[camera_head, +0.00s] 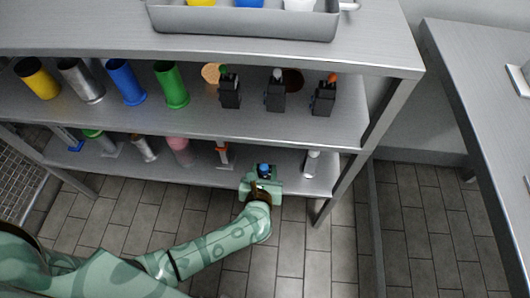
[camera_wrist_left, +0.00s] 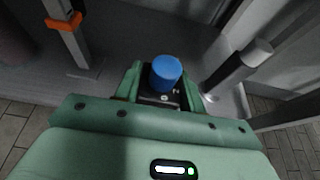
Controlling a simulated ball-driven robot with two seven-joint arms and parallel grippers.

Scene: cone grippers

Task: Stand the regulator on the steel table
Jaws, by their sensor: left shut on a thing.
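A blue-capped black piece, which I take to be the regulator (camera_wrist_left: 166,72), stands upright between the fingers of my left gripper (camera_head: 263,179). It also shows in the head view as a small blue top (camera_head: 264,169) at the front of the lowest shelf. My left gripper is shut on its dark body; the green fingers and palm hide its lower part. I cannot tell whether its base touches the shelf. The steel table (camera_head: 470,85) is at the right of the head view, apart from the rack. My right gripper is not in view.
The lowest shelf (camera_head: 205,178) also holds an orange-collared post (camera_head: 222,155) left of the gripper and a white-topped post (camera_head: 312,163) to its right. The middle shelf (camera_head: 205,115) above holds several cylinders and black boxes. A rack leg (camera_head: 345,180) stands between gripper and table.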

